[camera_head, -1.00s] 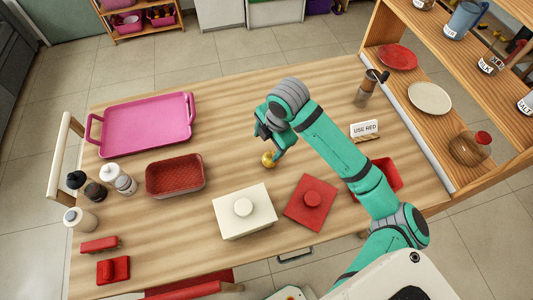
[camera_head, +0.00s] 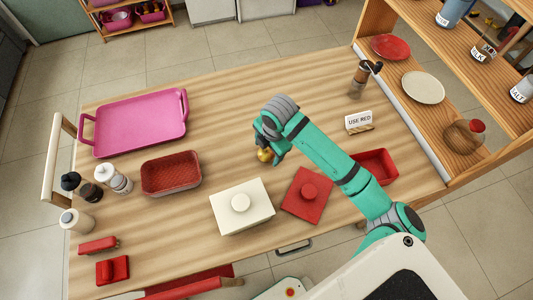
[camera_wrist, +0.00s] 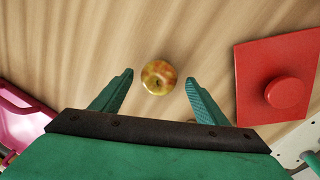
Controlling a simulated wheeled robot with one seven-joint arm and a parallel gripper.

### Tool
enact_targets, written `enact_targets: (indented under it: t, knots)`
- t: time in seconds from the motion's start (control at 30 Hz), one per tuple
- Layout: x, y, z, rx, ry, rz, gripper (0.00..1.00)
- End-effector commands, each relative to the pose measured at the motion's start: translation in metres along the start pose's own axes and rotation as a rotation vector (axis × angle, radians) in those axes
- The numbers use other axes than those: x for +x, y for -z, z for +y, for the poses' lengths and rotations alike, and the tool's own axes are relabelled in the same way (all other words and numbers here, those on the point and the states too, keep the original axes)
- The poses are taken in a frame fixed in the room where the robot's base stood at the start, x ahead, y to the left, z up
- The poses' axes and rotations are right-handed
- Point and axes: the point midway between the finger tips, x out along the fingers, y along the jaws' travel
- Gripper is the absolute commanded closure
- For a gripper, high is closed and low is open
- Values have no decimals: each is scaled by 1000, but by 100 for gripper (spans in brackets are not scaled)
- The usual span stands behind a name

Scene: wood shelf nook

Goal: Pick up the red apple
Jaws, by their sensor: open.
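The apple (camera_wrist: 159,77) is round, yellowish with red patches, and lies on the wooden table. In the wrist view it sits between and just beyond the two fingertips of my gripper (camera_wrist: 159,90), with a gap on each side. My gripper is open and empty. In the head view my gripper (camera_head: 270,158) is over the middle of the table, and part of the apple (camera_head: 264,155) shows beside the fingers; the rest is hidden by them.
A red lidded box (camera_head: 306,194) and a white lidded box (camera_head: 242,206) stand in front of the gripper. A red basket (camera_head: 171,175) and pink tray (camera_head: 139,123) lie left. A red bin (camera_head: 375,166) and sign (camera_head: 358,122) are right. The table's back middle is clear.

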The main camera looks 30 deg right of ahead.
Motion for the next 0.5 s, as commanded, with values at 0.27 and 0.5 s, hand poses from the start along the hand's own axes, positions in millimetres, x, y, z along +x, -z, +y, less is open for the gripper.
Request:
enact_targets:
  t: [0.27, 0.5]
  knots:
    - [19, 0, 0, 1, 0, 0, 32]
    - [19, 0, 0, 2, 0, 0, 66]
